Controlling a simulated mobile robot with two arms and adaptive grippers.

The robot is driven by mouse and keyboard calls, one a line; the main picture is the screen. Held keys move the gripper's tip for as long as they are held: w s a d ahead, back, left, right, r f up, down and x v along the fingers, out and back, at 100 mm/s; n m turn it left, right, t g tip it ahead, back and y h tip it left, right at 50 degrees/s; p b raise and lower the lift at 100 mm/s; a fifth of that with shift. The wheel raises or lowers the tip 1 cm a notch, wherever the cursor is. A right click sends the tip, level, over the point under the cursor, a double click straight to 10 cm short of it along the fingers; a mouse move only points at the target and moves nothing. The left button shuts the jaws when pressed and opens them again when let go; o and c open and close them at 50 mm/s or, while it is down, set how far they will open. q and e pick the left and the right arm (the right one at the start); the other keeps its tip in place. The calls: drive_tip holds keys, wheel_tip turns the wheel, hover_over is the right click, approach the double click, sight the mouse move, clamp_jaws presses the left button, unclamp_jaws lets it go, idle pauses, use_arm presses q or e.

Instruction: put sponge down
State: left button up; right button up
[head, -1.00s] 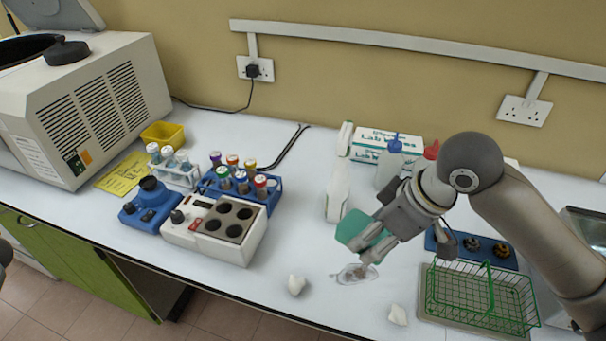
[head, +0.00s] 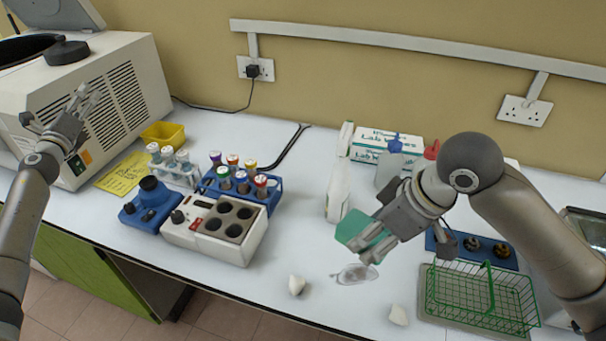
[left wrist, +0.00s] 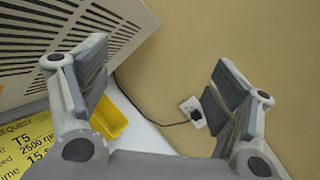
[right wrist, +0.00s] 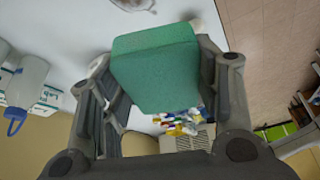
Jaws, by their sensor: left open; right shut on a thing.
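A teal sponge (head: 366,236) is held in my right gripper (head: 374,246), above the white bench near a clear, flat glass-like item (head: 354,274). In the right wrist view the sponge (right wrist: 155,65) sits between both fingers, which are shut on it. A gap shows between the sponge and the bench there, though its exact height is hard to tell. My left gripper (head: 72,115) is open and empty in front of the centrifuge. In the left wrist view its fingers (left wrist: 160,100) stand wide apart with nothing between them.
A green wire basket (head: 480,300) stands at right. Bottles and a Lab Wipes box (head: 375,140) are behind the sponge. A tube rack (head: 240,190) and heater block (head: 215,230) stand left; bench between is clear.

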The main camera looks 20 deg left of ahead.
use_arm(q)
drive_tip(key=w+d+f+m+g+h, duration=0.1)
drive_tip(key=w+d+m+h, duration=0.35)
drive_tip(key=d, duration=0.65)
drive_tip(key=w+d+f+m+g+h, duration=0.2)
drive_tip(key=d+m+h, duration=0.4)
drive_tip(key=d, duration=0.6)
drive_tip(key=w+d+f+m+g+h, duration=0.1)
drive_tip(key=w+d+m+h, duration=0.25)
drive_tip(key=d+h, duration=0.55)
use_arm(e)
drive_tip(key=shift+d, duration=0.1)
use_arm(q)
drive_tip(key=m+g, duration=2)
drive_tip(key=m, duration=0.1)
approach(350, 220)
drive_tip(key=shift+y, duration=0.25)
drive_tip(key=x, duration=1)
drive_tip(key=shift+w+d+f, duration=0.1)
drive_tip(key=shift+f, duration=0.1)
